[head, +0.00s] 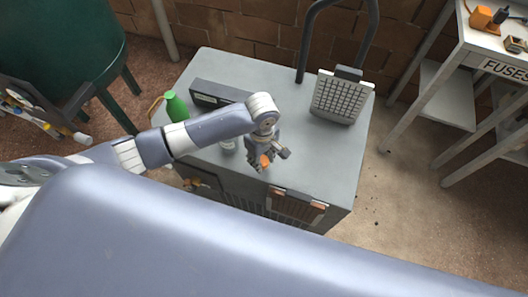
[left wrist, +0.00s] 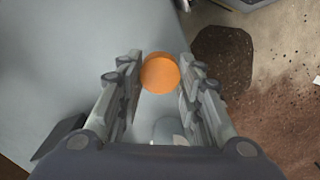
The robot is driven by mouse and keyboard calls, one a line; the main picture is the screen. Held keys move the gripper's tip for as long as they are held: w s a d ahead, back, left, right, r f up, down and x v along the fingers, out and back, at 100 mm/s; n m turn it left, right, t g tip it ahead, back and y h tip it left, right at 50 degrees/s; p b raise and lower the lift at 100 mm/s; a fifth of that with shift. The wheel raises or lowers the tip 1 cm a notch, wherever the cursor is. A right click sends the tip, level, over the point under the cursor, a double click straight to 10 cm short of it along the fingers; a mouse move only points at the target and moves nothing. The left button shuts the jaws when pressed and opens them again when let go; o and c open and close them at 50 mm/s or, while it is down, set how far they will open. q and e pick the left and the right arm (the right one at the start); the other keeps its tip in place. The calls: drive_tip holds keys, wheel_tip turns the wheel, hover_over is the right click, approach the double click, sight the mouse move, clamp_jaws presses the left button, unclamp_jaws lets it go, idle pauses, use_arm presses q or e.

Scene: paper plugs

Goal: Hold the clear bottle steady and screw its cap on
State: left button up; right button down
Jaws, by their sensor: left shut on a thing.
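My left gripper (head: 264,164) is above the front part of the grey cabinet top. It is shut on an orange cap (left wrist: 160,73), which sits between the fingertips in the left wrist view. The orange also shows at the fingers in the head view. A pale, clear-looking thing (head: 228,146), likely the clear bottle, stands on the cabinet top to the left of the gripper, partly hidden by my arm. A pale rounded shape (left wrist: 168,131) shows between the finger bases in the left wrist view; I cannot tell whether it is the bottle. My right gripper is not in view.
On the grey cabinet (head: 320,160) a green bottle (head: 175,105) stands at the left, with a dark box (head: 215,93) beside it. A grid-faced panel (head: 340,97) stands at the back right. A shelf marked FUSES (head: 505,69) stands at far right. The cabinet's right side is clear.

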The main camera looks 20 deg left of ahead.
use_arm(q)
drive_tip(key=s+d+r, duration=0.1)
drive_tip(key=s, duration=1.2)
drive_tip(key=shift+r+b, duration=0.2)
drive_tip(key=shift+b, duration=0.1)
drive_tip(key=w+a+r+m, duration=0.2)
drive_tip(key=r+m, duration=0.2)
drive_tip(key=r, duration=0.4)
drive_tip(key=w+a+r+m, duration=0.2)
drive_tip(key=w+r+m, duration=0.1)
drive_tip(key=r, duration=0.5)
drive_tip(key=w+a+r+m, duration=0.2)
drive_tip(key=r+m, duration=0.3)
drive_tip(key=r, duration=0.3)
drive_tip(key=shift+w+a, duration=0.3)
drive_tip(key=shift+a, duration=0.15)
